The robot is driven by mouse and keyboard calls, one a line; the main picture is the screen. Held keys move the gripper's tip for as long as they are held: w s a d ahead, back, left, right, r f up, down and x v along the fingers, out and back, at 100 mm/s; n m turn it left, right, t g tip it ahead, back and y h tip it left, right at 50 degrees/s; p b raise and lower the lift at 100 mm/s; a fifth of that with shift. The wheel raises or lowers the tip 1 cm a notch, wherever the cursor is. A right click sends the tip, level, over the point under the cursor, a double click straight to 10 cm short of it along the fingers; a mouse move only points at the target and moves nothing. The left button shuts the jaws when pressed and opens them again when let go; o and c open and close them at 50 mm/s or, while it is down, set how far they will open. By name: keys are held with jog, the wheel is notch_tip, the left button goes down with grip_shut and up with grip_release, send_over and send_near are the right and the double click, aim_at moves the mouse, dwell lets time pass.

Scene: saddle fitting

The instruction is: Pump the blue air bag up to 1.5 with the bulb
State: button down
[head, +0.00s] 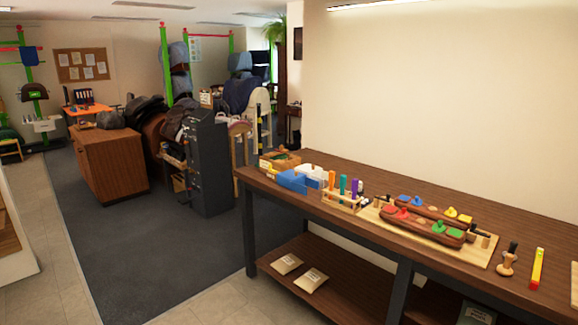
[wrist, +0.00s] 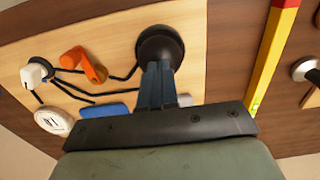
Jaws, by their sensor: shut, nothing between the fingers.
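In the wrist view my gripper (wrist: 158,68) is shut and empty, its dark fingertips right at the edge of a round black bulb (wrist: 160,43). I cannot tell whether they touch it. The bulb sits on a pale wooden board (wrist: 115,20). Black tubes run from it across the board. The board also holds an orange lever (wrist: 84,65), a white knob on a black base (wrist: 36,72) and a white round dial (wrist: 54,120), too small to read. A blue piece (wrist: 100,110), perhaps the air bag, is partly hidden behind my gripper. My gripper is outside the head view.
A yellow and red stick (wrist: 270,60) lies beside the board; it also shows in the head view (head: 537,268). The brown bench (head: 330,215) carries a blue box (head: 294,181), a rack of coloured tubes (head: 343,198) and saddle-like bars with coloured pads (head: 430,228).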

jog(key=shift+f, duration=0.9)
jog(key=shift+r, duration=1.7)
jog(key=shift+r, duration=2.5)
